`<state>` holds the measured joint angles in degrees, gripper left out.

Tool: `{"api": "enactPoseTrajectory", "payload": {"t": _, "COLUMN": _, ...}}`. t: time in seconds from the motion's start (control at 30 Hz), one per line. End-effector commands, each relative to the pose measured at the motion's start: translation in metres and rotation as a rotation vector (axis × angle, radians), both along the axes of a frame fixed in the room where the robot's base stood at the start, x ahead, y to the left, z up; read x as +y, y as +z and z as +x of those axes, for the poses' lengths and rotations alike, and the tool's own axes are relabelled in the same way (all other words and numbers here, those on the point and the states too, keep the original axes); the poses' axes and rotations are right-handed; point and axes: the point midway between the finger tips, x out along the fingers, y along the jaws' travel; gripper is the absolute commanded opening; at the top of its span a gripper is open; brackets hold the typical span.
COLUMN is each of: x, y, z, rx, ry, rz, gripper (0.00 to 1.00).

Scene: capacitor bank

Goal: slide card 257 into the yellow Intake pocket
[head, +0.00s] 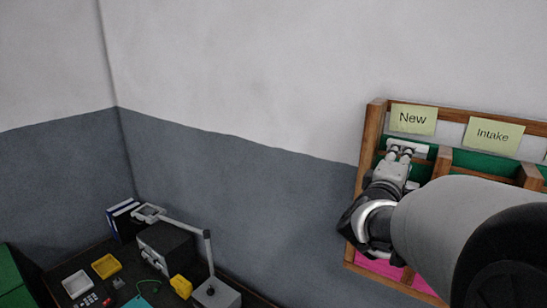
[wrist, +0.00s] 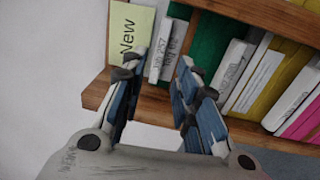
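A white card (wrist: 168,50), whose writing appears to read 257, sticks out of a green pocket (wrist: 209,42) beside the "New" label (wrist: 128,38) in the wrist view. In the head view the white card (head: 409,147) shows under the New label (head: 413,119). My gripper (wrist: 160,76) is open, one finger on each side of the card. A gap shows between the right finger and the card. In the head view my gripper (head: 400,157) is at the card's edge. The Intake label (head: 493,133) is one column to the right; its yellow pocket is hidden behind my arm.
The wooden rack (head: 361,175) hangs on the wall, with a divider (head: 441,162) between the columns. A desk with a lamp (head: 181,229) is at lower left.

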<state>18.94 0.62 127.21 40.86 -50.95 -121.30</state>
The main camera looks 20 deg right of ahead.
Motion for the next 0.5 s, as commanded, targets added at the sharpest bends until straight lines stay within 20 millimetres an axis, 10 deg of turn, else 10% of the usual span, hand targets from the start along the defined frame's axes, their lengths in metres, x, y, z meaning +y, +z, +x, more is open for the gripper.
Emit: {"api": "enactPoseTrajectory", "payload": {"t": 0.5, "x": -0.043, "y": 0.006, "z": 0.037, "rx": 0.0, "ry": -0.001, "rz": 0.001, "gripper": 0.28}}
